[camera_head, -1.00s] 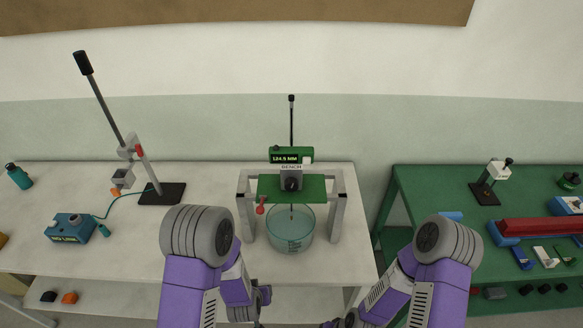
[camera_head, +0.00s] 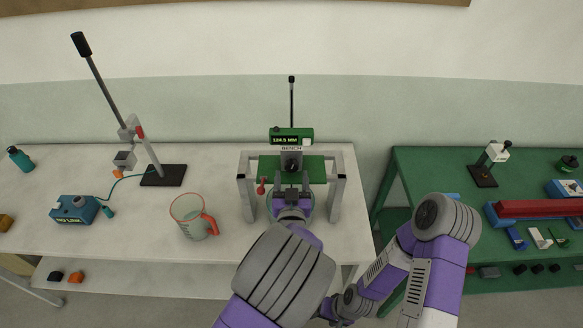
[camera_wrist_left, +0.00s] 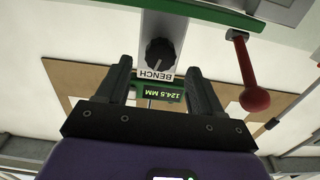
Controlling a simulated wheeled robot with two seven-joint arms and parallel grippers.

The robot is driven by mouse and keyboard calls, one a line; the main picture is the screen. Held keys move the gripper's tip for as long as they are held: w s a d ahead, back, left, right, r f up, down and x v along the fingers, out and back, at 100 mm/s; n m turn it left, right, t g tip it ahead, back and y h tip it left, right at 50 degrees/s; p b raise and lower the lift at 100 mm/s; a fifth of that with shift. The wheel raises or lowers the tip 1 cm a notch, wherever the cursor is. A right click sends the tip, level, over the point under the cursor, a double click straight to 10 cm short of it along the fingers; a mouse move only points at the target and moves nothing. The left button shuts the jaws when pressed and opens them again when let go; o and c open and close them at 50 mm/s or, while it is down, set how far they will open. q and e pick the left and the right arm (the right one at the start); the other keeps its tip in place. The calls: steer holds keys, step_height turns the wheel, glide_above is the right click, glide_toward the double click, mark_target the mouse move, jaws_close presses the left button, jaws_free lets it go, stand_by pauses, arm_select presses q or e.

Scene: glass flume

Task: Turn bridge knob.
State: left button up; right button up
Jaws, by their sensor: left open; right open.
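The bridge knob (camera_head: 291,165) is a black dial on the front of the grey block labelled BENCH, on the green-and-grey bridge (camera_head: 342,185). It also shows in the left wrist view as a dark ribbed knob (camera_wrist_left: 160,53). My left gripper (camera_head: 291,190) is open and empty, in front of and just below the knob in the head view. In the left wrist view its two fingers stand apart (camera_wrist_left: 160,80), with the knob beyond them, roughly centred in the gap. Of my right arm only links show at the lower right; its fingers are not visible.
A display (camera_head: 291,138) reads 124.5 MM above. A clear vessel stands under the bridge, partly hidden. A red-handled jug (camera_head: 192,220) stands left on the white bench.

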mark_target(292, 168)
arm_select(q)
steer(key=shift+w, duration=2.1)
steer(key=c, duration=1.1)
steer(key=shift+o, duration=0.2)
steer(key=shift+f+m, duration=0.1)
steer(key=shift+m, duration=2.3)
steer(key=o, duration=1.1)
steer(key=shift+c, duration=0.2)
steer(key=s+b, duration=0.1)
steer(key=s, duration=0.6)
steer(key=shift+s, duration=0.35)
